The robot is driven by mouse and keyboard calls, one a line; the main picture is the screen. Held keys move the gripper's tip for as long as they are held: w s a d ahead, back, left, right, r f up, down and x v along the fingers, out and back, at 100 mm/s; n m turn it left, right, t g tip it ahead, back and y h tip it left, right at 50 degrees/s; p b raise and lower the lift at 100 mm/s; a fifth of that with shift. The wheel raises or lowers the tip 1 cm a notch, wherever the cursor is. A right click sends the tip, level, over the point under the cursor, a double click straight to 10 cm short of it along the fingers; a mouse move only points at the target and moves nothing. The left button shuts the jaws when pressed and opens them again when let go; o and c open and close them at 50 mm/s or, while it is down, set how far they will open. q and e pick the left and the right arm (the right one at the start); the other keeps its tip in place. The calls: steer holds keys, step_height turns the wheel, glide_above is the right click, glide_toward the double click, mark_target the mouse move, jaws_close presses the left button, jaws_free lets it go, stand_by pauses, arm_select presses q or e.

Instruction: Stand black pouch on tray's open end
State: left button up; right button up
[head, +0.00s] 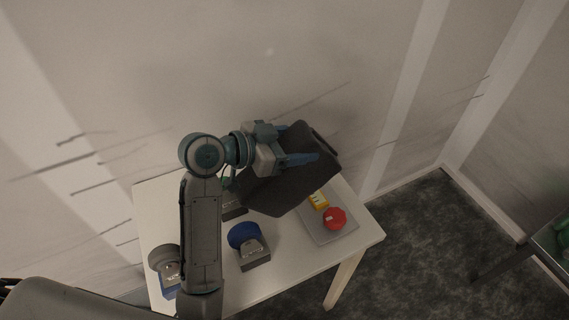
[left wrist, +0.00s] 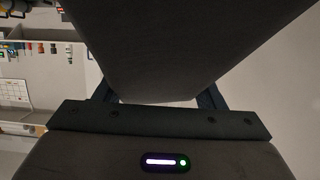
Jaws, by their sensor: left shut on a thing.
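The black pouch (head: 286,189) is a dark, boxy bag held tilted above the back of the white table in the head view. My left gripper (head: 300,158) is shut on it near its upper edge. In the left wrist view the pouch (left wrist: 150,45) fills the upper middle between the two fingers. The grey tray (head: 322,236) lies flat at the table's right side, with a yellow block (head: 319,200) and a red round item (head: 335,218) on it. The pouch hides the tray's far part. My right gripper is not in view.
A blue round-topped item (head: 243,236) with a grey block stands mid-table, left of the tray. Another grey-and-blue item (head: 164,262) stands at the left, beside my arm. The white table (head: 302,262) is bare at the front. A wall rises behind it.

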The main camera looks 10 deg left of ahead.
arm_select(q)
step_height(320, 180, down, 5)
steer(key=shift+p, duration=0.45)
steer(key=shift+w, duration=0.1)
steer(key=shift+f, duration=0.2)
steer(key=o, duration=1.7)
steer(key=shift+o, duration=0.2)
steer(key=shift+r, duration=0.2)
